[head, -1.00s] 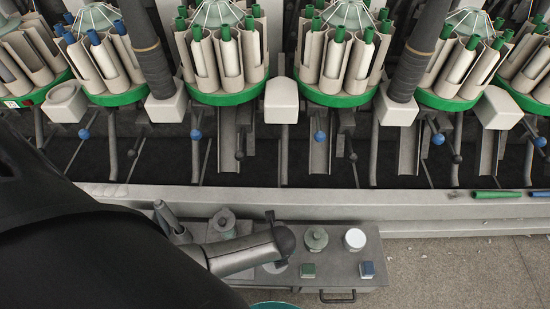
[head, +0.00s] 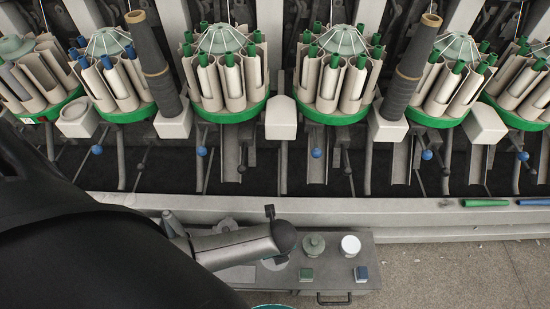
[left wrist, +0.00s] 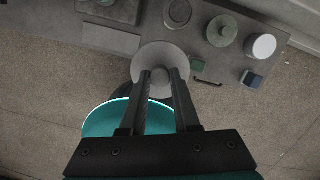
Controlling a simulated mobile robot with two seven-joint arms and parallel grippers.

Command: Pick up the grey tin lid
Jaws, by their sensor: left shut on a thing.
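The grey tin lid (left wrist: 168,57) is a round, flat disc in the left wrist view. My left gripper (left wrist: 164,76) is shut on it, with both fingertips at its middle. The fingers hide part of the lid. In that view the lid overlaps the front edge of the grey bench; its height above it is hard to judge. I cannot make out the left gripper or the held lid in the head view. My right gripper is not in view.
The bench (head: 335,262) carries a grey-green lidded tin (head: 313,244), a white round tin (head: 350,246), a green block (head: 306,274) and a blue block (head: 361,274). A teal round container (left wrist: 105,121) lies below the lid. The winder stands behind; floor at right is clear.

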